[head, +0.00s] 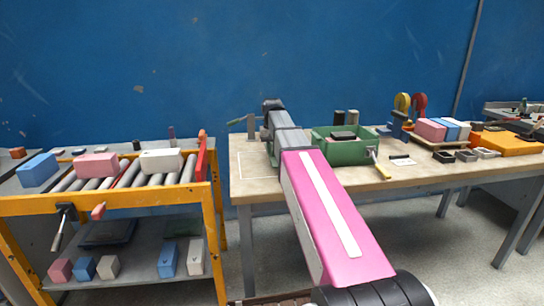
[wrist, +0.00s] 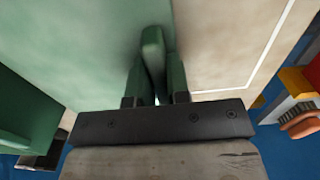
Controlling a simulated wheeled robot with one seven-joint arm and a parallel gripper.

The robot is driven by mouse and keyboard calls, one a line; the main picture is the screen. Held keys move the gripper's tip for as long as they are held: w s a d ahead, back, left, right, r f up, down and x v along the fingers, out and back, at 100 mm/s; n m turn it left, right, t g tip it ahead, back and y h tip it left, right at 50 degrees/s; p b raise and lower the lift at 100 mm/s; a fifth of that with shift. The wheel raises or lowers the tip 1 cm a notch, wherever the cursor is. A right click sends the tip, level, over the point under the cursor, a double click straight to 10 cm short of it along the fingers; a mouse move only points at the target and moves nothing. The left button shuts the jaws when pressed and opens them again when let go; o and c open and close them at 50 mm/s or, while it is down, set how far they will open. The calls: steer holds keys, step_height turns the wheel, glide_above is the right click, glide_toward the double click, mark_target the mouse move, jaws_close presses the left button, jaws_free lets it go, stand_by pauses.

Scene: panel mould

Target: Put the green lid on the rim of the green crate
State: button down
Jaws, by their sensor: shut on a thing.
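The green lid (wrist: 85,45) fills the upper left of the wrist view as a broad pale green surface. My gripper (wrist: 155,97) is shut on its upright green handle (wrist: 152,50). The green crate (head: 347,151) stands on the table in the head view, right of my forearm, with its top open and a dark block (head: 343,135) in it. A green wall, likely the crate's, shows at the left of the wrist view (wrist: 22,125). In the head view my arm hides most of the lid and the gripper's fingers. The lid's height above the table is unclear.
The table (head: 255,186) has a white outline and free room left of my arm. Coloured blocks on a tray (head: 443,142) and small dark bins are farther right. A yellow roller trolley (head: 110,200) stands left.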

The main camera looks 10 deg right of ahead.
steer(key=shift+f, duration=1.55)
steer(key=shift+f, duration=0.15)
steer(key=c, duration=1.1)
jaws_free()
